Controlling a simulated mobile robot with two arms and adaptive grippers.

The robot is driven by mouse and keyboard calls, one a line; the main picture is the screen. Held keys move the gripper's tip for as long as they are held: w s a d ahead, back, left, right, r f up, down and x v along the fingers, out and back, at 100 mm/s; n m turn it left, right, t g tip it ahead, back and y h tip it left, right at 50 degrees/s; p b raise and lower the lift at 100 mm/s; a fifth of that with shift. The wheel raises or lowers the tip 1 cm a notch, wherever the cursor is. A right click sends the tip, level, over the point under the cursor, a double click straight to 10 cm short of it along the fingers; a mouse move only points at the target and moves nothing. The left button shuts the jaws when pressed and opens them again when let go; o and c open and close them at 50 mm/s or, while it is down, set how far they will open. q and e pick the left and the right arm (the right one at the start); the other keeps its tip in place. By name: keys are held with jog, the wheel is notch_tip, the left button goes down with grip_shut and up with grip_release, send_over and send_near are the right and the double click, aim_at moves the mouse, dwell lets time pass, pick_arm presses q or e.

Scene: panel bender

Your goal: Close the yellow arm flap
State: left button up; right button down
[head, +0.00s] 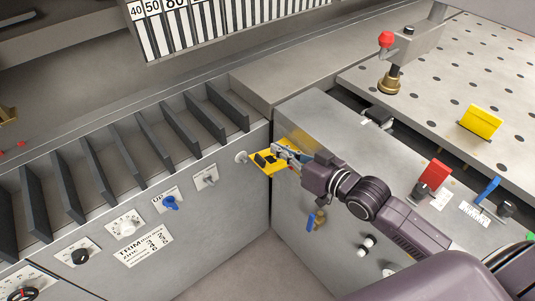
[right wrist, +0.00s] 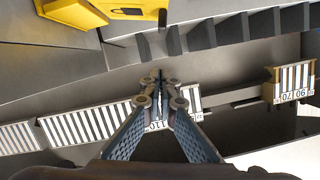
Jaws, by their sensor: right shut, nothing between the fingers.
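A yellow flap-like piece (head: 268,168) juts out at the inner corner where the two grey cabinets meet, with dark parts on it. My right gripper (head: 279,151) is at this piece in the head view, its fingers overlapping it; I cannot tell whether they touch. In the right wrist view, the fingers of my right gripper (right wrist: 160,82) are together and empty. A yellow part (right wrist: 115,8) shows at the top of that view, apart from the fingertips. A second yellow plate (head: 480,122) stands tilted on the perforated table. My left gripper is out of view.
A red flap (head: 435,174) and a blue lever (head: 488,190) sit along the right cabinet's edge. A red-topped clamp (head: 387,60) stands at the back. Dark slotted dividers (head: 120,160) line the left cabinet. A blue valve handle (head: 312,220) projects below my right gripper.

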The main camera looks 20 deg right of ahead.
aim_at(267, 168)
jog(key=x, duration=0.3)
jog(key=shift+a+r, duration=0.1)
jog(key=shift+r, duration=0.05)
jog(key=f, duration=0.2)
jog(key=a+f+p, duration=0.1)
jog(key=shift+w+f, duration=0.15)
jog(key=shift+w, duration=0.1)
jog(key=shift+s+a+f, duration=0.1)
jog(key=shift+s+f, duration=0.05)
jog(key=shift+f, duration=0.4)
